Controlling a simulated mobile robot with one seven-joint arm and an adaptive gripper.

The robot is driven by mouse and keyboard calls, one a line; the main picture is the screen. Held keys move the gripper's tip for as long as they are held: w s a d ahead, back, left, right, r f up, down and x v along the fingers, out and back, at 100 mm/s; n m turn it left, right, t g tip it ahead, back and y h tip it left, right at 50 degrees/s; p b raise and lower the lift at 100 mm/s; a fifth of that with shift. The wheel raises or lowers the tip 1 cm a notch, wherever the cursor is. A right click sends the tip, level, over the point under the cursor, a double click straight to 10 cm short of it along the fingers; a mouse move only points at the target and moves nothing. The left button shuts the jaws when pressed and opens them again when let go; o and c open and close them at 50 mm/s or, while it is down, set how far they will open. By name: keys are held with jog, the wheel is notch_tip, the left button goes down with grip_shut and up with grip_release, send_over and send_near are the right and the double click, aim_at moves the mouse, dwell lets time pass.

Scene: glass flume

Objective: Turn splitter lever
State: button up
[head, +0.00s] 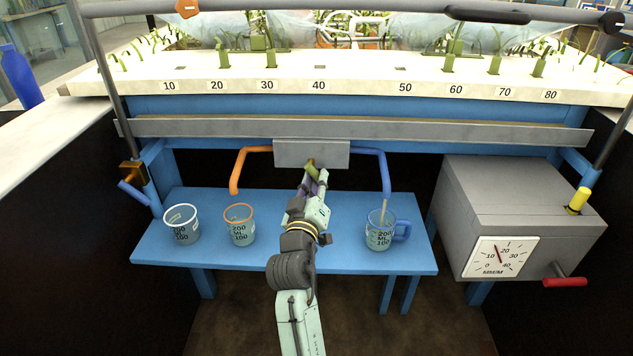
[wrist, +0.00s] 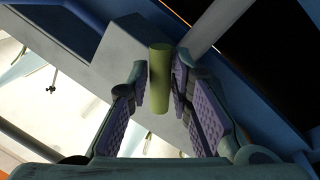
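The splitter is a grey box (head: 290,152) under the flume rail, with an orange pipe (head: 240,165) going left and a blue pipe (head: 385,170) going right. Its olive-green lever (head: 310,163) is a short round handle on the front, partly hidden by my gripper in the head view. In the wrist view the lever (wrist: 159,70) stands between my finger pads. My gripper (head: 316,178) is at the lever, its fingers apart on both sides. A narrow gap seems to show at each side, so the fingers look open around it. Firm contact cannot be seen.
A blue bench (head: 285,257) below holds a white-rimmed beaker (head: 182,226), an orange-rimmed beaker (head: 239,226) and a blue-handled beaker (head: 379,232). A grey box with a dial (head: 500,256) and red crank (head: 565,282) stands at right. The planted flume bed (head: 340,88) lies above.

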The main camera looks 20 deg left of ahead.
jog(key=o, duration=0.3)
jog(key=s+d+f, duration=0.1)
jog(key=s, duration=1.1)
jog(key=shift+d+f, duration=0.2)
